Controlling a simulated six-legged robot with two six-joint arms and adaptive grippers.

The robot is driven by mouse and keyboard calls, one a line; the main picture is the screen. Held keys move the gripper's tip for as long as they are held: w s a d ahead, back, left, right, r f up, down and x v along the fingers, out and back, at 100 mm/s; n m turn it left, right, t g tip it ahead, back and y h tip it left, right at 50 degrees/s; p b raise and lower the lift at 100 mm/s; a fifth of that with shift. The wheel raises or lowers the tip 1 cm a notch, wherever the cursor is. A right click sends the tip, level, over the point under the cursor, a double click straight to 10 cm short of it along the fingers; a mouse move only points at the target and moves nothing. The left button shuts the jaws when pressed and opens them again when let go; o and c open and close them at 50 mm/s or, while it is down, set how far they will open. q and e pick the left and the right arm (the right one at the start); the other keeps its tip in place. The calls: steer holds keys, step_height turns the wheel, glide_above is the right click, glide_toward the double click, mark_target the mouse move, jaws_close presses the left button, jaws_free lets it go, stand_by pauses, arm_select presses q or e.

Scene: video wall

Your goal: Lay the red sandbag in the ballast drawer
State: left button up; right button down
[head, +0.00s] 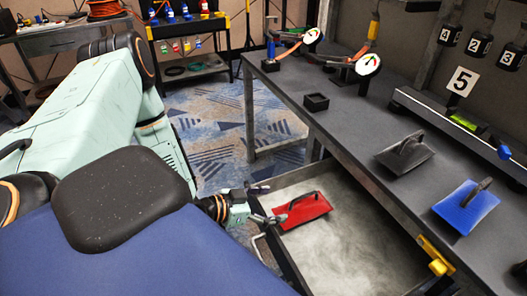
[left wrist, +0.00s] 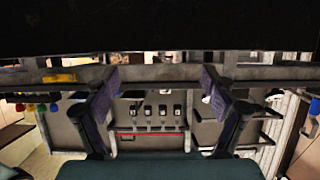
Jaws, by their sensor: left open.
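The red sandbag (head: 304,212), with a dark handle on top, lies inside the open ballast drawer (head: 345,252), near its far left corner. The drawer has a pale, worn floor and dark walls and is pulled out from under the bench. My left gripper (head: 268,203) is at the drawer's left side, just left of the sandbag, with its fingers spread. One fingertip is close to the bag's left edge; I cannot tell if they touch. In the left wrist view the fingers (left wrist: 160,100) stand wide apart with nothing between them. My right gripper does not show.
The grey bench (head: 330,112) runs above the drawer. It carries a dark sandbag (head: 405,156), a blue sandbag (head: 465,208), a small black box (head: 316,102) and round gauges (head: 368,64). A yellow latch (head: 436,256) is at the bench's front edge. Carpet (head: 215,115) is clear beyond my arm.

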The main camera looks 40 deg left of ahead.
arm_select(q)
steer(key=shift+p+v, duration=0.5)
steer(key=shift+v, duration=0.75)
